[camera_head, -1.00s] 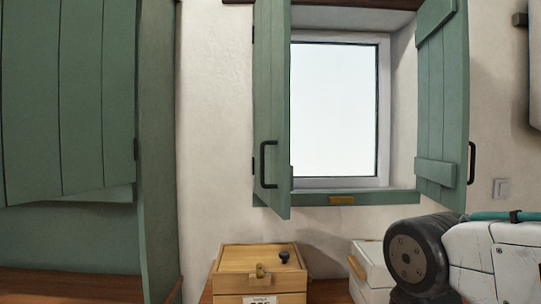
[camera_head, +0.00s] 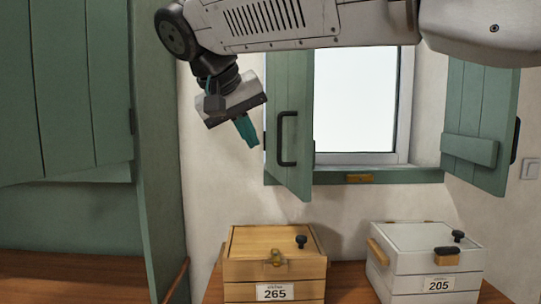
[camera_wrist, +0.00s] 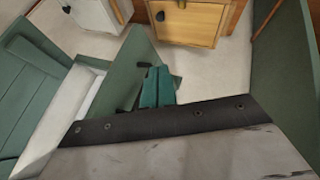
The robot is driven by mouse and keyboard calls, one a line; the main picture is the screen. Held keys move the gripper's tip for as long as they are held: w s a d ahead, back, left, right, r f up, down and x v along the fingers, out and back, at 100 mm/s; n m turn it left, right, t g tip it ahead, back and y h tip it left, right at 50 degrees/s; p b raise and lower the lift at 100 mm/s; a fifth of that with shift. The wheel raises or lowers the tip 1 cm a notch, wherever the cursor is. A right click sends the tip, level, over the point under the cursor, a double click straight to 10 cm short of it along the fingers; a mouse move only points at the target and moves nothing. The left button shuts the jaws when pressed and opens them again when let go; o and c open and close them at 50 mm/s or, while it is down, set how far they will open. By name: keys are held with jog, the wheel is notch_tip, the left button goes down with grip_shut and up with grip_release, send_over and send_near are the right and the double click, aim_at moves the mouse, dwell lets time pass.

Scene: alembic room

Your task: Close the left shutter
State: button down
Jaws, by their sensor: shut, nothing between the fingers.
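The left shutter (camera_head: 293,100) is a green plank panel with a black handle (camera_head: 287,138). It stands open, swung out into the room at the window's left side. My gripper (camera_head: 248,132), with teal fingers, is shut and empty just left of the shutter, at about the height of its handle. In the wrist view the shut fingers (camera_wrist: 157,84) appear in front of the green shutter (camera_wrist: 137,68); I cannot tell if they touch it. The upper part of the shutter is hidden behind my arm.
The right shutter (camera_head: 484,110) is also open. The window (camera_head: 355,100) lies between them above a green sill. Below are a wooden box labelled 265 (camera_head: 275,270) and a white box labelled 205 (camera_head: 430,262) on a table. A green cabinet (camera_head: 70,100) stands at the left.

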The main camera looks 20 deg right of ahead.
send_near(300, 183)
notch_tip(300, 183, down, 4)
jog(key=w+a, duration=0.2)
jog(key=shift+s+d+r, duration=0.1)
jog(key=shift+d+r, duration=0.05)
jog(key=shift+d, duration=0.9)
jog(key=shift+s+d+r, duration=0.1)
jog(key=shift+d+r, duration=0.05)
jog(key=shift+d, duration=0.95)
